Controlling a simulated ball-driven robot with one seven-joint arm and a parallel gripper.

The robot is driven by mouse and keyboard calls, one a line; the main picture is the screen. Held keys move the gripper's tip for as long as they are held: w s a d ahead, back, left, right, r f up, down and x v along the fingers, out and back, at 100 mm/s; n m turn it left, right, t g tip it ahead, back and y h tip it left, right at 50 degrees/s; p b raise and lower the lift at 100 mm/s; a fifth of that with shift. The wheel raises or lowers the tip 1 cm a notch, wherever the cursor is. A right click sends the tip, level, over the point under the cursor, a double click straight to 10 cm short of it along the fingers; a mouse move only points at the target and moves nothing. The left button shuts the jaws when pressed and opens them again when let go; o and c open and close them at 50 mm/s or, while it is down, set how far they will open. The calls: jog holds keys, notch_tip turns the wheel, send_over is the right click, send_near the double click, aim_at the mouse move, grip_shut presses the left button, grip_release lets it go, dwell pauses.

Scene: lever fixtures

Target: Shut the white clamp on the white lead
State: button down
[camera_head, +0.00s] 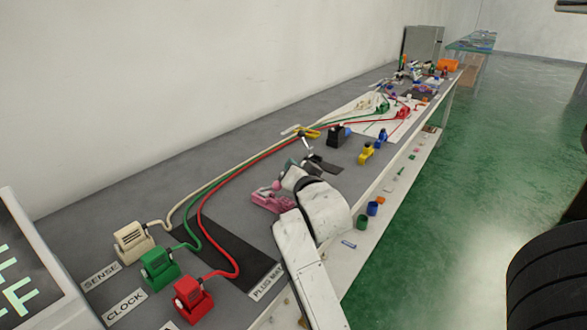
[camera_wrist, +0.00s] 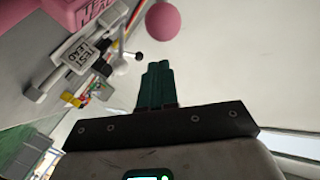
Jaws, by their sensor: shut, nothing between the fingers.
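I cannot tell whether the clamp is open or shut. The white lead (camera_head: 180,205) runs from the SENSE plug (camera_head: 132,240) along the bench in the head view; where it meets the clamp is not clear. My gripper (camera_wrist: 156,68) has its teal fingers together and empty. In the head view my arm hides part of that area.
A pink clamp (camera_head: 268,201) stands on the bench close to my arm; its pink ball knob (camera_wrist: 163,22) is near my fingertips. Green (camera_head: 158,268) and red (camera_head: 192,299) plugs sit at the front left. Yellow (camera_head: 366,153) and blue (camera_head: 381,138) fixtures stand farther right.

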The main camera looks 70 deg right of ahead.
jog(key=f+v, duration=0.1)
jog(key=v, duration=0.7)
jog(key=shift+s+a+r+b, duration=0.2)
jog(key=shift+s+r+b, duration=0.1)
jog(key=shift+s+b, duration=0.1)
